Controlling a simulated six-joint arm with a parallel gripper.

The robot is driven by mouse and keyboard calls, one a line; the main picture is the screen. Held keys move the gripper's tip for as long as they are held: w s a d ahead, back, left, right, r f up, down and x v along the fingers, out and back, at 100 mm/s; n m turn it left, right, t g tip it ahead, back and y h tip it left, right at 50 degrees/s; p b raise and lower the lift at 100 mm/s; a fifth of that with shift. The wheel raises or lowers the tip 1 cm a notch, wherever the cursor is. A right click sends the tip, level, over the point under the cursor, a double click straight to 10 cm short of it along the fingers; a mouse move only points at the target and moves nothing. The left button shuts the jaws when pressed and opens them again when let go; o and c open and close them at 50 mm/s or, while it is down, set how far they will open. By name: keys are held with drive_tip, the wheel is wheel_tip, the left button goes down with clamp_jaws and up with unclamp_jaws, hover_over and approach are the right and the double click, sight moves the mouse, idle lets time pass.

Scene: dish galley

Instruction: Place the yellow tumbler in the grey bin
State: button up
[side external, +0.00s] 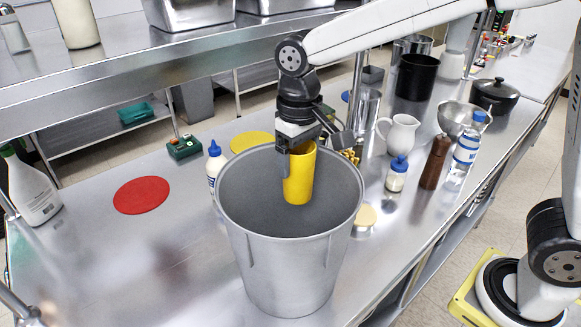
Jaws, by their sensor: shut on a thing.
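The yellow tumbler (299,180) is upright, with its lower part over the open mouth of the grey bin. The grey bin (291,268) is a tall metal bucket standing on the steel counter. My gripper (297,150) points down and is shut on the tumbler near its upper rim. The tumbler's base appears inside the bin's rim outline; I cannot tell how far it is below the rim. The bin's floor is hidden.
A white bottle with a blue cap (215,166) stands close by the bin's left rim. A white pitcher (400,136), a small blue-capped bottle (396,176) and a brown mill (434,162) stand to the right. The counter around the red disc (141,195) is clear.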

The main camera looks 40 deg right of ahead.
sight(301, 187)
drive_tip(key=shift+s+d+f+m, duration=0.2)
drive_tip(key=shift+d+f+m, duration=0.1)
drive_tip(key=shift+f, duration=0.1)
wheel_tip(301, 187, down, 14)
drive_tip(key=shift+f, duration=0.1)
idle(0.4)
drive_tip(key=shift+f, duration=1.9)
drive_tip(key=shift+f, duration=0.15)
drive_tip(key=o, duration=1)
drive_tip(key=shift+o, duration=0.2)
drive_tip(key=shift+r, duration=6.15)
